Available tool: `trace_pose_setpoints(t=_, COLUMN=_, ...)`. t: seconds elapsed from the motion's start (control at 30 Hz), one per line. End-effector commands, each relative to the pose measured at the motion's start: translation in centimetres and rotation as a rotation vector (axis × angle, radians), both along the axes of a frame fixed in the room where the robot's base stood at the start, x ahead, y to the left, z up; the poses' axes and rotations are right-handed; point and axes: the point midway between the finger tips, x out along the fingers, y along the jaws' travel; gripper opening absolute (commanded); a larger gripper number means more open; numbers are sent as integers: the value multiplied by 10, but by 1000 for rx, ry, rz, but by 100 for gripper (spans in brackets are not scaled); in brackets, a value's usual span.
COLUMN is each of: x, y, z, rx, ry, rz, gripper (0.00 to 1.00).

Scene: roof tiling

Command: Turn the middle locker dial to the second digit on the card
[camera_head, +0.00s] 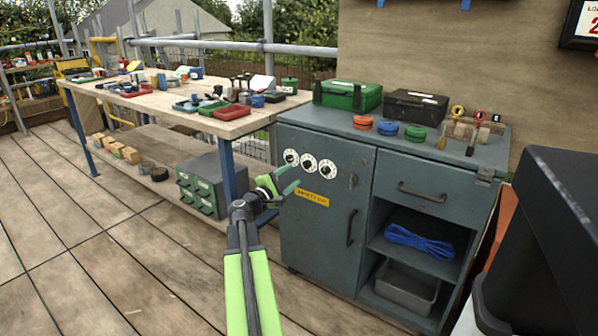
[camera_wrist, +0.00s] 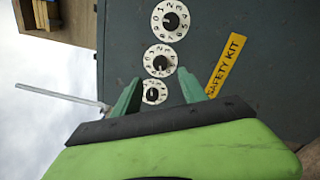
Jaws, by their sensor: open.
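Three white round dials with black knobs sit in a row on the grey locker door (camera_head: 330,225). The middle dial (camera_head: 309,163) also shows in the wrist view (camera_wrist: 160,61), just beyond my fingertips. My green gripper (camera_head: 284,181) is open and empty in front of the door, below and left of the middle dial. In the wrist view its fingers (camera_wrist: 158,77) frame the left dial (camera_wrist: 154,91); I cannot tell how far they are from the door. The card (camera_head: 584,22) at the top right is cut off by the picture edge; a red 2 shows, other digits are out of view.
A yellow SAFETY KIT label (camera_head: 311,196) is under the dials. Green and black cases (camera_head: 347,95) and tape rolls stand on the locker top. A workbench (camera_head: 180,97) with trays and a drawer box (camera_head: 207,183) are at left. Open plank floor lies front left.

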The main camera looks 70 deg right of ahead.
Motion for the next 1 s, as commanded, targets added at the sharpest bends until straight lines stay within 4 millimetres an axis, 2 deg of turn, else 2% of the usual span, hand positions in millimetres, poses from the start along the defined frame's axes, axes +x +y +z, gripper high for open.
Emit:
trace_pose_setpoints(t=0.03, x=3, y=19, z=-1, rx=0, ry=0, rz=3, gripper=50)
trace_pose_setpoints(t=0.2, x=14, y=61, z=-3, rx=0, ry=0, rz=3, gripper=50)
trace_pose_setpoints(t=0.4, x=23, y=91, z=-3, rx=0, ry=1, rz=1, gripper=50)
trace_pose_setpoints(t=0.53, x=25, y=97, z=-3, rx=0, ry=1, rz=0, gripper=50)
trace_pose_setpoints(t=1.0, x=25, y=97, z=-3, rx=0, ry=0, rz=0, gripper=50)
